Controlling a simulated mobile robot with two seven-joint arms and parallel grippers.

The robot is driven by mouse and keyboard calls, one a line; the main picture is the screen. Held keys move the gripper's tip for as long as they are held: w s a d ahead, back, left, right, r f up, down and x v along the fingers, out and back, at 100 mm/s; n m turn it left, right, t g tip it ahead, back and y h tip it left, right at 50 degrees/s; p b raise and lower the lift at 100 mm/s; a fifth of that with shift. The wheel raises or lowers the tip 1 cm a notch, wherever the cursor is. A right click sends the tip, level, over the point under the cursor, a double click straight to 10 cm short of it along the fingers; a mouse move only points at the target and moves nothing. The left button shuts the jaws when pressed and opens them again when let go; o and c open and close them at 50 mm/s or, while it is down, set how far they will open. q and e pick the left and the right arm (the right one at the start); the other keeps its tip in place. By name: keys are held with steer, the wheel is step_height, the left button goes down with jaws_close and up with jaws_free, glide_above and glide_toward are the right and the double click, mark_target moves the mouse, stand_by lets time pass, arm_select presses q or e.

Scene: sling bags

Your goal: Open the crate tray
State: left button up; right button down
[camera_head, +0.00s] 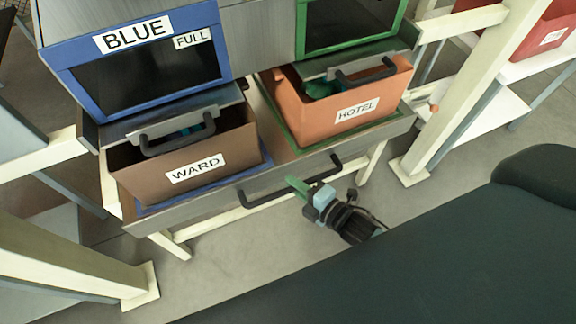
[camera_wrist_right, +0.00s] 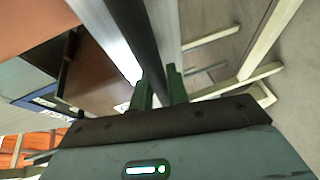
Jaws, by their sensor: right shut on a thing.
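The crate tray (camera_head: 205,199) is a grey metal tray with a long dark handle (camera_head: 262,201) along its front. It bears a brown crate labelled WARD (camera_head: 150,177) on a blue mat and an orange crate labelled HOTEL (camera_head: 310,125) on a green mat. My right gripper (camera_head: 298,187) is at the middle of the handle. In the right wrist view its green fingers (camera_wrist_right: 160,88) are shut on the dark handle bar, with the tray's bright metal front (camera_wrist_right: 98,28) beside it. My left gripper is out of view.
Blue-framed (camera_head: 145,70) and green-framed (camera_head: 350,20) bins stand above the tray. A cream post (camera_head: 455,90) rises at right, with a red crate (camera_head: 545,40) on a shelf beyond. Bare floor (camera_head: 230,265) lies in front of the tray.

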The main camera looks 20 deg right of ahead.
steer(key=s+p, duration=0.3)
steer(key=s, duration=2.2)
steer(key=shift+s+d, duration=0.2)
steer(key=shift+d, duration=0.25)
steer(key=c, duration=1.4)
jaws_free()
steer(key=shift+o, duration=0.2)
steer(key=v, duration=0.7)
steer(key=shift+s, duration=0.35)
steer(key=shift+d, duration=0.15)
